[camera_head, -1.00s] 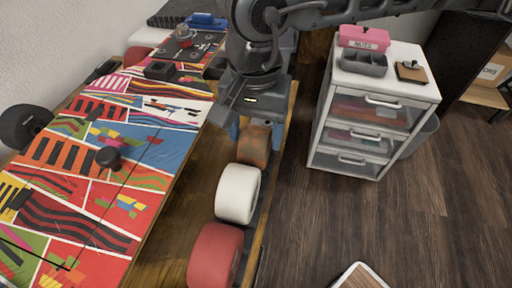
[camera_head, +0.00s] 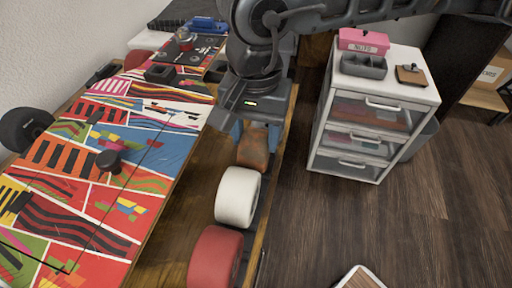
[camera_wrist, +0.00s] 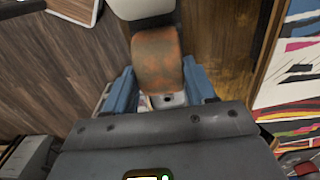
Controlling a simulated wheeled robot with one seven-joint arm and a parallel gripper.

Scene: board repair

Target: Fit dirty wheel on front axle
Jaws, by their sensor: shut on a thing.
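The dirty wheel (camera_head: 252,149) is rusty orange-brown and stands in a row of wheels on a narrow strip along the bench's right edge. My gripper (camera_head: 255,131) points down over it, its blue fingers on either side of the wheel. In the wrist view the dirty wheel (camera_wrist: 157,58) lies between the fingers (camera_wrist: 160,88), and the gripper is shut on it. The colourful skateboard deck (camera_head: 150,205) lies on the bench to the left. I cannot make out the front axle; my arm hides part of that area.
A white wheel (camera_head: 237,196) and a red wheel (camera_head: 215,257) stand nearer in the same row. A white drawer cabinet (camera_head: 372,118) stands right of the bench. Open floor lies between.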

